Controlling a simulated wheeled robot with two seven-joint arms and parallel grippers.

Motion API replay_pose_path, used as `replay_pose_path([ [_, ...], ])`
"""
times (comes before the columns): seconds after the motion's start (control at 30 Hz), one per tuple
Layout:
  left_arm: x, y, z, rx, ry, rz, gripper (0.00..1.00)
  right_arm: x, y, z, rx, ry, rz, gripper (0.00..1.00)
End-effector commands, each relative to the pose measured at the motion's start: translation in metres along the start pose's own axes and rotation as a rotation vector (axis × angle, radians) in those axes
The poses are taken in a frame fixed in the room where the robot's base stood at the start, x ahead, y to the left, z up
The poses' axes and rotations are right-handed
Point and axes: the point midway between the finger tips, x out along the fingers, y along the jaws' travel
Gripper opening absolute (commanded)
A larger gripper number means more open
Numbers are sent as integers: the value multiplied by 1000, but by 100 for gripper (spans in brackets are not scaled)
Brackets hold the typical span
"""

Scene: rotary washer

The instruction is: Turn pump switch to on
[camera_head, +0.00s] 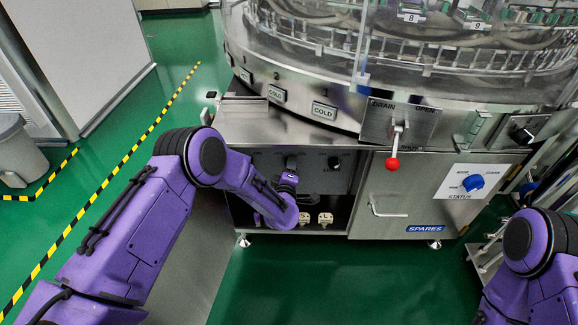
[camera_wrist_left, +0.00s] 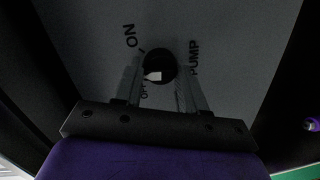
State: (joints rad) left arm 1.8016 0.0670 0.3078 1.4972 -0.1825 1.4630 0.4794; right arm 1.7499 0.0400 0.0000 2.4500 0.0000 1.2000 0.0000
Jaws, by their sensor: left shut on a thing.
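The pump switch (camera_wrist_left: 158,66) is a dark round knob with a white pointer, on a grey panel marked ON, OFF and PUMP in the left wrist view. The white pointer lies toward the lower left of the knob, near the OFF mark. My left gripper (camera_wrist_left: 160,76) has one finger on each side of the knob and is shut on it. In the head view my left gripper (camera_head: 289,182) is at the recessed panel under the washer and is partly hidden by my own wrist. My right gripper is not in view; only my right arm shows at the lower right.
Another dark knob (camera_head: 335,162) sits on the recessed panel (camera_head: 317,178). To the right are a red-tipped drain lever (camera_head: 393,163), a SPARES door (camera_head: 405,215) with a handle, and a blue status knob (camera_head: 473,182). The green floor in front is clear.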

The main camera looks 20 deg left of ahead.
Motion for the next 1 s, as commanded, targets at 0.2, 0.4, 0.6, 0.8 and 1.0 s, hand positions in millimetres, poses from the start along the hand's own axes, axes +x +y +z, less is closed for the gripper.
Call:
replay_pose_path([
  [0.2, -2, 0, 2, 204, 10, -25, 10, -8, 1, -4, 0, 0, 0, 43],
  [0.4, -2, 0, 2, 381, 23, -44, 10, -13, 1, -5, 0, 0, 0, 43],
  [0.6, -2, -1, 3, 526, 33, -60, 10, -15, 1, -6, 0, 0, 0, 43],
  [0.8, -2, -1, 3, 626, 40, -71, 10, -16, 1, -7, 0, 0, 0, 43],
  [1.0, -2, -2, 3, 679, 44, -78, 10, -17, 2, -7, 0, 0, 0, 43],
])
